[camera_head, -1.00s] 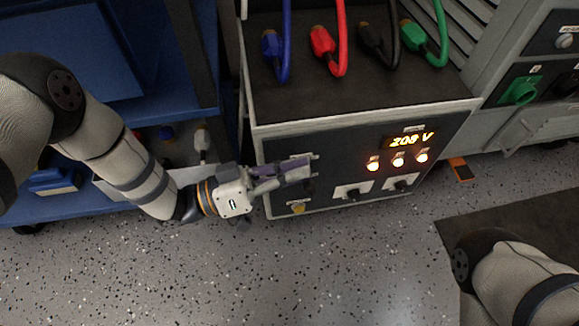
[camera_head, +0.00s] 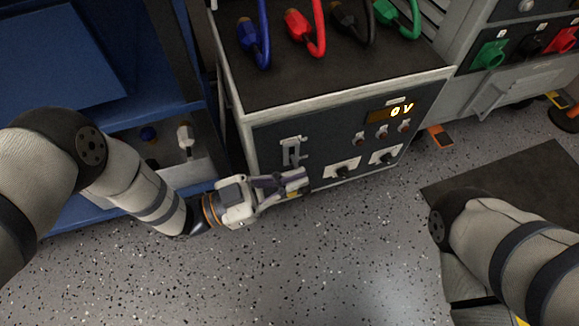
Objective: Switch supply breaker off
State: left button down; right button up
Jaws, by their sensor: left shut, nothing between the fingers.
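The supply cabinet (camera_head: 330,115) stands in the middle, its dark front panel facing me. The breaker (camera_head: 291,150) is at the panel's left, a pale bracket-like part with a handle. The display (camera_head: 390,111) reads 0 V, and the three lamps (camera_head: 382,132) below it are unlit. My left gripper (camera_head: 303,180) is shut and empty, just below the breaker near the panel's lower left edge. Whether it touches the panel cannot be told. My right arm shows at the lower right, but its gripper is out of view.
Blue, red, black and green plugs with cables (camera_head: 302,27) stand on the cabinet top. Blue shelving (camera_head: 90,200) is close at the left. A grey cabinet (camera_head: 510,80) with coloured connectors stands at the right. Speckled floor is free in front; a dark mat (camera_head: 510,185) lies at right.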

pick_arm(q)
jog(key=shift+s+f+m+g+b, duration=0.1)
jog(key=shift+f+m+g+b, duration=0.2)
jog(key=shift+f+m, duration=1.05)
jog(key=shift+s+f+m+g+b, duration=0.1)
jog(key=shift+f+m+g+b, duration=0.15)
jog(key=shift+f+m, duration=1.1)
pick_arm(e)
jog(key=shift+f, duration=0.45)
pick_arm(q)
jog(key=shift+r+m, duration=0.3)
pick_arm(e)
jog(key=shift+a, duration=0.15)
